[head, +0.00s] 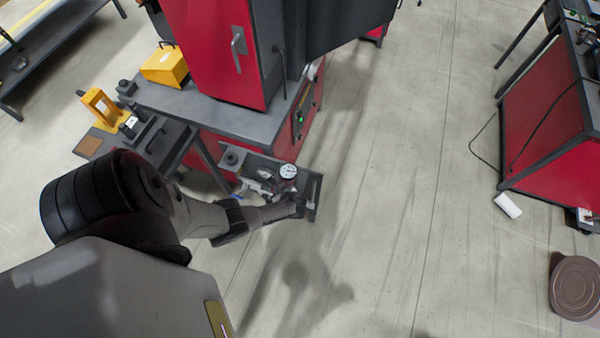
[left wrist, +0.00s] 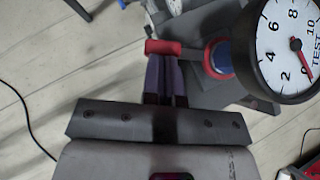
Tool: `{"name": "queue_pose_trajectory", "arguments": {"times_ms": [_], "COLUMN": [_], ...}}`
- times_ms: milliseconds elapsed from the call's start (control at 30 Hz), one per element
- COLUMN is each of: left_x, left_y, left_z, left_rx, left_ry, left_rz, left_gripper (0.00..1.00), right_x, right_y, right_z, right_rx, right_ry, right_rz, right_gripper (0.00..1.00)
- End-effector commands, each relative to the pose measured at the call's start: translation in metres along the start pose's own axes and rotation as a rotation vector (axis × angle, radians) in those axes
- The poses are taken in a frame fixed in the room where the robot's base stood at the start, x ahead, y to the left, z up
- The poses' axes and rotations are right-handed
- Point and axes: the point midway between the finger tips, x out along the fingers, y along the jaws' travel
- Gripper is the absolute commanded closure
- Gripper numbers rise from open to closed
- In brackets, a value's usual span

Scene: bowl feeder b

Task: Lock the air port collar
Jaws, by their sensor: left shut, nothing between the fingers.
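My left gripper (head: 298,208) reaches from the left to the small dark stand at the front of the red machine. In the left wrist view its fingers (left wrist: 165,78) are together, with nothing held between them. A small red piece (left wrist: 163,47) shows right at the fingertips; I cannot tell whether they touch it. Just right of the fingers is a round port with a red rim and blue ring (left wrist: 219,58), which looks like the air port collar. Its lock position cannot be told. A white dial gauge (head: 288,171) sits by it and fills the right of the wrist view (left wrist: 284,45).
The red machine (head: 213,50) with its grey bench top stands behind the stand. A yellow box (head: 164,66) and a yellow bracket (head: 101,106) are at the left. Another red cabinet (head: 545,130) is at the right. The floor between them is largely clear.

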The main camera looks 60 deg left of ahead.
Motion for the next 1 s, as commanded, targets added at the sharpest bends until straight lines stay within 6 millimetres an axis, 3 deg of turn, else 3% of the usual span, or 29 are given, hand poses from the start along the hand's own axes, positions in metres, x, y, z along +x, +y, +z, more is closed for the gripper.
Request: {"name": "queue_pose_trajectory", "arguments": {"times_ms": [267,467,533,800,1000], "left_x": [-0.001,-0.018,-0.026,-0.082,-0.109], "left_y": [0.000,-0.003,-0.005,-0.006,-0.007], "left_z": [-0.001,-0.017,-0.024,-0.021,-0.023], "left_rx": [0.000,-0.003,-0.006,-0.007,-0.006], "left_ry": [-0.001,0.003,0.003,0.003,0.002], "left_rz": [0.002,0.004,0.006,0.005,0.005], "left_gripper": [1.00,1.00,1.00,1.00,1.00], "right_x": [0.000,-0.002,-0.002,-0.026,-0.032], "right_y": [-0.002,-0.003,-0.003,-0.001,0.001], "right_z": [0.000,-0.001,-0.001,-0.009,-0.010], "right_rx": [0.006,0.010,0.011,0.006,0.002], "right_ry": [0.001,0.001,0.002,0.002,0.001], "right_rz": [-0.004,-0.008,-0.009,-0.004,-0.001], "right_gripper": [0.57,0.57,0.57,0.57,0.57]}}
